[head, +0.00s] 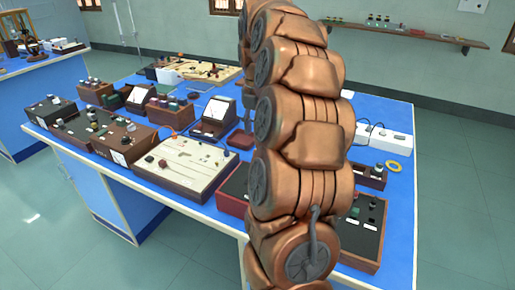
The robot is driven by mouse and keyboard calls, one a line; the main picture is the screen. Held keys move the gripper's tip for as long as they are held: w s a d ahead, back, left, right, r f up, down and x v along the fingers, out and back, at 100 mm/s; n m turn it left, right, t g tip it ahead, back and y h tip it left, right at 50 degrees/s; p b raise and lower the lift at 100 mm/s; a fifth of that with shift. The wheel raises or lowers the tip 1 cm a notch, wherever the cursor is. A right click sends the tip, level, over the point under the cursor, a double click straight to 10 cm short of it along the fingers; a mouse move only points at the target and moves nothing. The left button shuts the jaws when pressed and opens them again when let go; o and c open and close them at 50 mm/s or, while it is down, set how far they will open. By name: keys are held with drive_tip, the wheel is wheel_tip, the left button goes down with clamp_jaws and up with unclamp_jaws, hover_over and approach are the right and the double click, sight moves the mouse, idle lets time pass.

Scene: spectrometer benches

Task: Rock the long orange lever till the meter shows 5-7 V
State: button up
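A meter (213,113) with a pale sloping face stands near the middle of the blue bench. A second, similar meter (138,97) stands farther left and back. Their readings are too small to make out. A small orange piece (174,134) shows beside a brown box, between the two meters and the pale board; I cannot tell whether it is the long orange lever. My copper-coloured arm rises through the middle and hides part of the bench. My gripper is not in view.
A pale circuit board (184,160) lies at the bench's front. Dark boxes with knobs (114,137) crowd the left. A wall shelf (405,35) hangs behind.

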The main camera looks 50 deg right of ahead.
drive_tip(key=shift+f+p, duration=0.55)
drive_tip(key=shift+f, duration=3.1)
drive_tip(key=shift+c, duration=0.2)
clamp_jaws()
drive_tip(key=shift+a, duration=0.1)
